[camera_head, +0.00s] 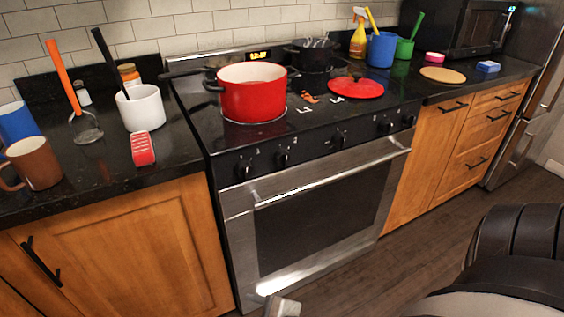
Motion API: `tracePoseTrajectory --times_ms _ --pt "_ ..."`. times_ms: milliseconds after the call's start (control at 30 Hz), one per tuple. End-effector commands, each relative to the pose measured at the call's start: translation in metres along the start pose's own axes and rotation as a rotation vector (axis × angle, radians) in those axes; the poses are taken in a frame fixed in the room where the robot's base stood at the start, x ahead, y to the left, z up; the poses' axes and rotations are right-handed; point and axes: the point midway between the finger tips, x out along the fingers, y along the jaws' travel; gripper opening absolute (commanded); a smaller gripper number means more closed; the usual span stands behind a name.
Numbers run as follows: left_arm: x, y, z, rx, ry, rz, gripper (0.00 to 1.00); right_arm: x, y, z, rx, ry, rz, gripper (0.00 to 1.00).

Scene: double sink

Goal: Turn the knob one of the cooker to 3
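The cooker (318,212) stands in the middle of the view, with a black control panel above its steel oven door. A row of black knobs sits on the panel. The leftmost knob (243,169) is near the panel's left end, with a second knob (283,158) just right of it. A dark part of my body fills the lower right corner.
A red pot (252,98), a red lid (355,88) and a black pan (313,55) are on the hob. The oven handle (320,180) sticks out below the knobs. A small grey piece, unclear, shows at the bottom edge. The floor before the oven is clear.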

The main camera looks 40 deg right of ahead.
Motion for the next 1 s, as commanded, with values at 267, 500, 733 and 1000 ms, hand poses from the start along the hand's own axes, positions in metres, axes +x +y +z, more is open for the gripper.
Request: tracePoseTrajectory --times_ms 267,500,733,1000 --pt "0.004 0.002 0.007 -0.02 0.007 0.007 0.36 0.01 0.123 0.008 -1.614 -0.385 0.329 0.6" --pt "0.004 0.003 0.004 -0.032 0.021 0.012 0.36 -0.011 0.188 -0.021 -2.311 -0.818 0.494 0.6" --pt "0.003 0.003 0.003 -0.032 0.02 0.011 0.36 -0.004 0.208 -0.03 -2.398 -0.902 0.514 0.6" --pt "0.003 0.002 0.003 -0.029 0.02 0.009 0.36 0.037 0.247 -0.039 -2.393 -0.9 0.514 0.6"
